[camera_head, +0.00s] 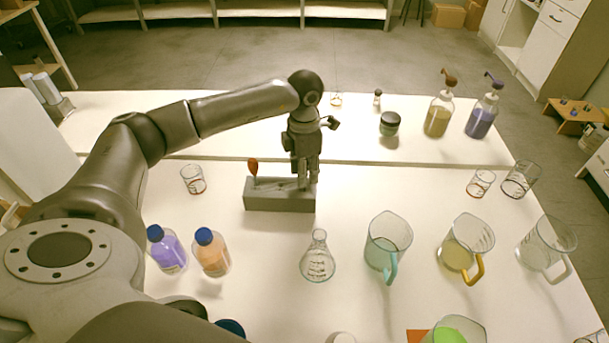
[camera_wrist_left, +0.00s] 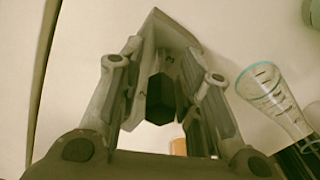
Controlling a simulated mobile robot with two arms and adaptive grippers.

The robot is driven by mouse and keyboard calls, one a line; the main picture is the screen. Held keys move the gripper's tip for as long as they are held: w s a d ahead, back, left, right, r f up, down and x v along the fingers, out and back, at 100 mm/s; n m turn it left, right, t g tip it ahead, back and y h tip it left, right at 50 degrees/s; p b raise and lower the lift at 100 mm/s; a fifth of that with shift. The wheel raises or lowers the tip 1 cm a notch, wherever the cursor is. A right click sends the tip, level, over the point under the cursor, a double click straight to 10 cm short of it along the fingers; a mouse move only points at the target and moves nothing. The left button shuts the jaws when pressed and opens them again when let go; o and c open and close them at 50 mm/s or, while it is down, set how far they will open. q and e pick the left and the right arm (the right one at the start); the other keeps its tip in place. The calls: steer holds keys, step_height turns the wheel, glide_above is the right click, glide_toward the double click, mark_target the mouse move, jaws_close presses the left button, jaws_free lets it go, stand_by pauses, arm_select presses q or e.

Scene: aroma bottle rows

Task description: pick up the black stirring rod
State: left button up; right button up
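My left gripper (camera_head: 306,182) points down over the right end of a grey holder block (camera_head: 280,200) on the table in the head view. In the left wrist view a black six-sided end (camera_wrist_left: 160,97), apparently the black stirring rod's, shows between the two fingers. The fingers of the left gripper (camera_wrist_left: 165,75) stand apart on either side of it, with gaps showing. The grey block (camera_wrist_left: 178,33) lies beyond the fingers. In the head view the black rod is hidden behind the gripper. My right gripper is not in view.
A brown-orange-topped rod (camera_head: 253,168) stands in the block's left end. A small beaker (camera_head: 193,179) is left of the block. Purple (camera_head: 168,252) and orange (camera_head: 211,254) bottles stand in front, a conical flask (camera_head: 318,262) front right. Several jugs stand further right.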

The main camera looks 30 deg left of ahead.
arm_select(q)
steer(key=shift+f, duration=0.5)
steer(key=shift+c, duration=0.2)
jaws_close()
step_height(320, 180, up, 10)
steer(key=shift+r+b, duration=0.1)
steer(key=shift+b, duration=0.55)
